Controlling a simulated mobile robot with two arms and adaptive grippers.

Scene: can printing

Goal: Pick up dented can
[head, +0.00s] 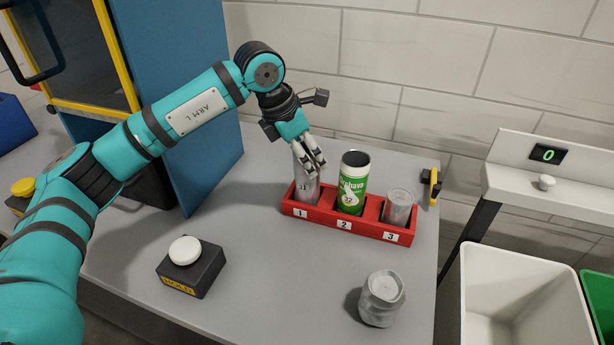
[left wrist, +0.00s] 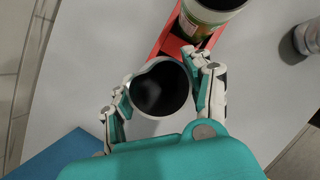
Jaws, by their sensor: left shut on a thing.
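The gripper hides part of the can's top in the head view. My right gripper is not in view.
A green printed can (head: 351,190) stands in slot 2 and a shorter silver can (head: 398,207) in slot 3. A crumpled-looking silver can (head: 381,299) stands at the front right. A white-button box (head: 190,268) is front left. A white bin (head: 519,300) stands right of the table.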

